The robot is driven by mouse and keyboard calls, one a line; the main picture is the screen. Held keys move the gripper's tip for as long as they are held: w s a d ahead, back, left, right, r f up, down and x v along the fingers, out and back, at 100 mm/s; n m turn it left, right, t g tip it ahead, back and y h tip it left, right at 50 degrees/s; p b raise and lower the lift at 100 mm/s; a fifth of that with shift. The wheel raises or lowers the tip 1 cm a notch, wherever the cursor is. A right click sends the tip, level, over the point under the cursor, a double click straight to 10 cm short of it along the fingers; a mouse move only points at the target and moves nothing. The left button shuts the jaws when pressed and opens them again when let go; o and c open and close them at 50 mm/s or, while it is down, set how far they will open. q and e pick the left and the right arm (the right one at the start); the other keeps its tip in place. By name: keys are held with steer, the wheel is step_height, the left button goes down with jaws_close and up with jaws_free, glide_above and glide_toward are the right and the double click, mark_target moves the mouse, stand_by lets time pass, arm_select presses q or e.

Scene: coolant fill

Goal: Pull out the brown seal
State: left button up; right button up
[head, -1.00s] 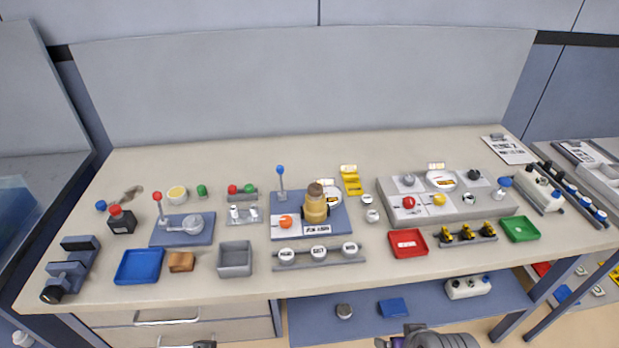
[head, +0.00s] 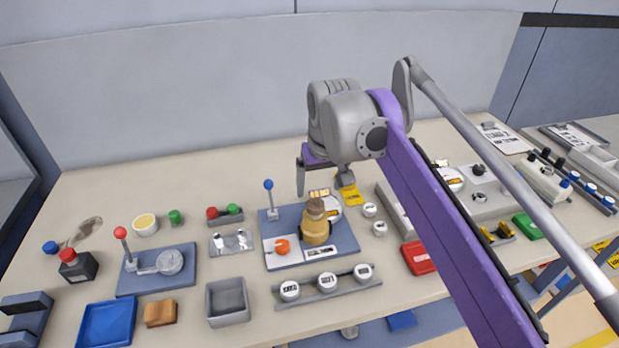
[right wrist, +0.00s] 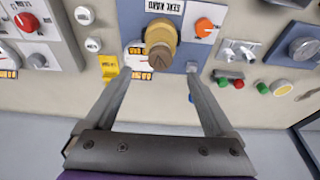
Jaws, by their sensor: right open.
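The brown seal (head: 315,209) sits as a plug on top of the amber upright filler neck (head: 316,232), on a blue-grey plate (head: 348,243) in the middle of the bench. In the right wrist view the seal (right wrist: 160,56) shows just beyond the fingertips, near the middle line between them. My right gripper (head: 318,186) is open and empty, above and behind the seal, with its fingers apart. It also shows in the right wrist view (right wrist: 158,76). It is not touching the seal. My left gripper is out of view.
On the same plate stand a blue-tipped lever (head: 269,200) and an orange knob (head: 282,246) left of the neck. A rail with white round caps (head: 327,283) lies in front. A grey open bin (head: 228,301) and blue tray (head: 106,323) are at front left.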

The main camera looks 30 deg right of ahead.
mark_target(316, 205)
steer(key=x, duration=0.9)
steer(key=shift+b, duration=0.4)
steer(key=shift+s, duration=0.1)
steer(key=c, duration=1.2)
steer(key=o, duration=0.6)
steer(key=c, duration=0.5)
steer(key=shift+c, duration=0.2)
steer(key=shift+r+p, duration=0.35)
steer(key=shift+r, duration=0.05)
steer(key=shift+r+p, duration=1.7)
steer(key=shift+r, duration=0.45)
